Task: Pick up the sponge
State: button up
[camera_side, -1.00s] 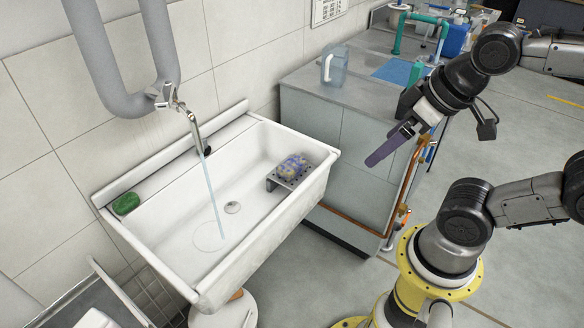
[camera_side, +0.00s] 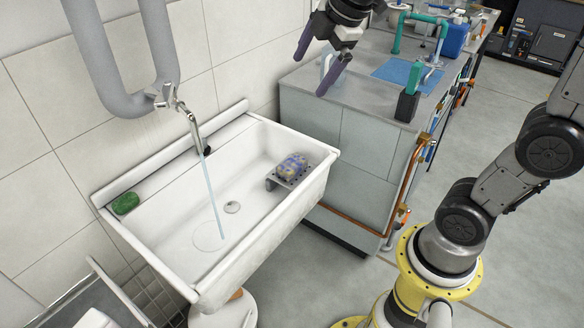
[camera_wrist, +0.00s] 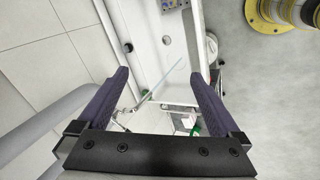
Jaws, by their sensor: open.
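A blue and yellow patterned sponge (camera_side: 291,166) lies on a small grey perforated rack (camera_side: 271,184) at the right end of the white sink (camera_side: 318,190). A green block (camera_side: 125,203), maybe another sponge or soap, lies on the sink's back left corner. My gripper (camera_side: 309,76) is open and empty, with its two purple fingers spread, high above and behind the right end of the sink. In the wrist view my gripper (camera_wrist: 160,76) points down over the sink, with nothing between the fingers. The rack end shows only at that view's top edge.
A tap (camera_side: 190,115) runs a thin water stream into the sink. A thick grey pipe (camera_side: 122,100) hangs on the wall above. A grey counter (camera_side: 345,105) stands right of the sink, with a clear jug and a black holder with a green-handled tool.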

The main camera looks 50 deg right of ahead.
jog(key=w+d+f+n+g, duration=0.1)
jog(key=w+d+f+n, duration=0.15)
jog(key=w, duration=0.25)
jog(key=w+d+f+n, duration=0.1)
jog(key=w+d+f, duration=0.15)
jog(key=w, duration=0.25)
jog(key=g, duration=0.4)
send_over(294, 162)
jog(key=f, duration=3.1)
jog(key=shift+w+a+f, duration=0.1)
jog(key=shift+w+f, duration=0.1)
jog(key=shift+w, duration=0.1)
jog(key=shift+s+f, duration=0.2)
jog(key=shift+f, duration=2.75)
